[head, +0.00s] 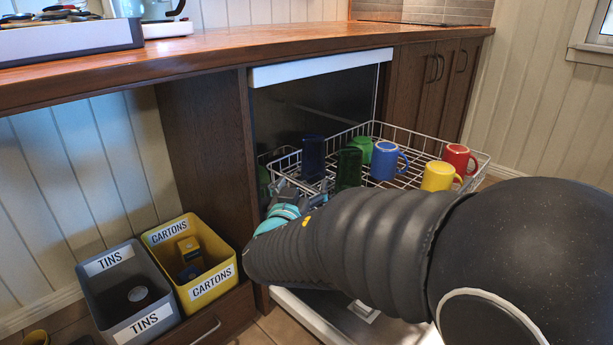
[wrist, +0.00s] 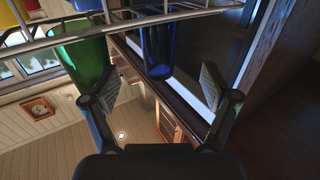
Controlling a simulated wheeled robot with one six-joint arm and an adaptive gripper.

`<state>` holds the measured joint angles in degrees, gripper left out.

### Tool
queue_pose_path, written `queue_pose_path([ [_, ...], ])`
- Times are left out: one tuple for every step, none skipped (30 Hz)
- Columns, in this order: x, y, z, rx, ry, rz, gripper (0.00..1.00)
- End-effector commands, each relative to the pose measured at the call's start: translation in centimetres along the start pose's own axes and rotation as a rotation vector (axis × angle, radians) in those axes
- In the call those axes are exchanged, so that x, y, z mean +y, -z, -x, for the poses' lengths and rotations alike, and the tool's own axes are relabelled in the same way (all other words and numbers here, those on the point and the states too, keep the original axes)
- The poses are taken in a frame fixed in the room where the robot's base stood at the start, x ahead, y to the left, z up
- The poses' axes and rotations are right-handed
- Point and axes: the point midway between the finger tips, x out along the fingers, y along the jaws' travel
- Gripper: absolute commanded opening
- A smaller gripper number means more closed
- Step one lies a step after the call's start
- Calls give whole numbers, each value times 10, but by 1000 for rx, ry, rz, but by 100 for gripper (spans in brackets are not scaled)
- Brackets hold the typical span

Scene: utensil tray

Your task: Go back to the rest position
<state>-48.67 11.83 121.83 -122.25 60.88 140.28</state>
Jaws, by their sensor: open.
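My gripper (wrist: 160,90) is open in the wrist view, its two pads wide apart with nothing between them. In the head view my gripper (head: 289,205) shows only in part, at the near left corner of the pulled-out dish rack (head: 408,130); my arm hides the rest. A dark blue glass (head: 312,160) and a dark green glass (head: 349,170) stand in the rack just beyond it. In the wrist view the blue glass (wrist: 157,48) and the green glass (wrist: 86,62) are near the top, apart from the pads.
The rack also holds a green mug (head: 362,147), a blue mug (head: 384,162), a yellow mug (head: 437,177) and a red mug (head: 456,158). A grey TINS bin (head: 148,322) and a yellow CARTONS bin (head: 213,286) stand at lower left. The wooden counter (head: 230,55) runs above.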

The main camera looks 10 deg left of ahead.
Motion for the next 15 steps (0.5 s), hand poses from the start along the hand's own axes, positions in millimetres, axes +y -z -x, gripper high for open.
queue_pose_path([
  [0, 0, 5, 0, 1, 0, 86],
  [0, 0, 7, 0, 1, -1, 86],
  [0, 0, 9, 0, -1, 0, 86],
  [2, 1, 10, -2, -5, 1, 86],
  [6, 2, 11, -4, -13, 4, 86],
  [13, 4, 10, -11, -29, 10, 86],
  [21, 6, 10, -20, -48, 17, 86],
  [31, 9, 9, -30, -71, 26, 86],
  [48, 12, 8, -51, -110, 42, 86],
  [64, 16, 8, -71, -144, 55, 86],
  [81, 18, 8, -95, -181, 70, 86],
  [106, 21, 10, -135, -234, 92, 86],
  [125, 24, 13, -168, -274, 109, 86],
  [146, 26, 16, -205, -314, 124, 86],
  [171, 28, 23, -259, -363, 144, 86],
])
